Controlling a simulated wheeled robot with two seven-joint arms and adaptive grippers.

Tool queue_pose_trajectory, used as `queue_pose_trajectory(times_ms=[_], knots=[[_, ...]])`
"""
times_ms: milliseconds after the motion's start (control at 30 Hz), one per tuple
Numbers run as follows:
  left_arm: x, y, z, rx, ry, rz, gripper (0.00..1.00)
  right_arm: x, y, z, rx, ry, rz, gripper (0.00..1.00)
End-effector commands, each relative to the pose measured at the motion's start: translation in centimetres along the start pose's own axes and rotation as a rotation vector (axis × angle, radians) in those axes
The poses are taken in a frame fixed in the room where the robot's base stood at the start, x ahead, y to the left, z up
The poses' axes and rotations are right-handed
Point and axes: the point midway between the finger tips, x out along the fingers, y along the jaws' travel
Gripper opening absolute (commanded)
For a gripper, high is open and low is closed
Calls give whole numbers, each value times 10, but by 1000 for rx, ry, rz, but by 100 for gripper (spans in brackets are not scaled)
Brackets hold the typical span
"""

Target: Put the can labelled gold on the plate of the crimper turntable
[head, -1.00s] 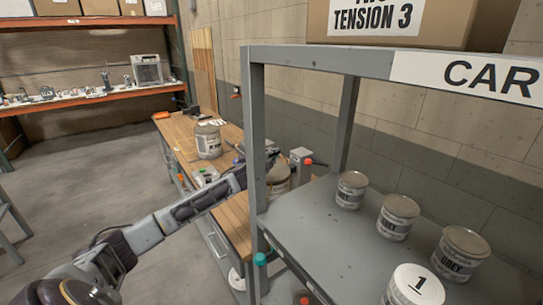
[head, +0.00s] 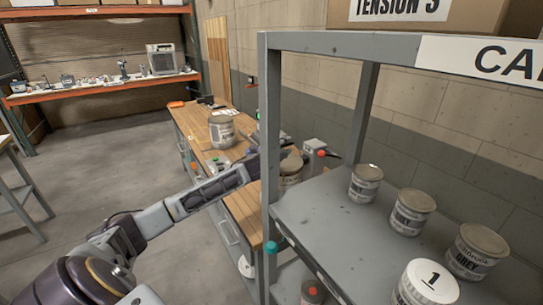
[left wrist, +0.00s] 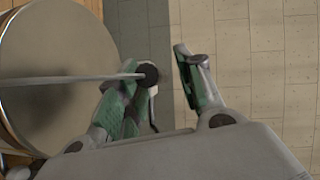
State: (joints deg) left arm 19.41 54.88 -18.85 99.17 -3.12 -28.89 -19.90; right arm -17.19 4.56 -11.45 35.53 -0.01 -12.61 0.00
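I can read no gold label on any can. One can (head: 290,172) stands on the wooden workbench, partly hidden behind the rack post; its label is unreadable. Another large can (head: 221,131) stands further back on the bench. My left gripper (head: 283,146) reaches past the post, close to the nearer can, and is partly hidden. In the left wrist view my left gripper (left wrist: 160,65) has its fingers apart with nothing clearly between them. A round can lid (left wrist: 55,75) lies left of the fingers, crossed by a thin rod with a dark knob. I cannot make out the turntable plate. My right gripper is out of view.
The grey rack (head: 330,215) stands at the right, its post close to my left arm. Several grey-labelled cans (head: 408,212) and a white-lidded can marked 1 (head: 428,283) are on it. A grey box (head: 318,150) with a red knob stands on the bench. Floor is clear at left.

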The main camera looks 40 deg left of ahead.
Motion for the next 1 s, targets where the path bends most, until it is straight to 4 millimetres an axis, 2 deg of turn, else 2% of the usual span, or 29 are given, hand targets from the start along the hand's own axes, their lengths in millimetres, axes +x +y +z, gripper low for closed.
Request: queue_pose_trajectory(times_ms=[1000], knots=[[-63,1,1,1,0,1,37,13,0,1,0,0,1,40]])
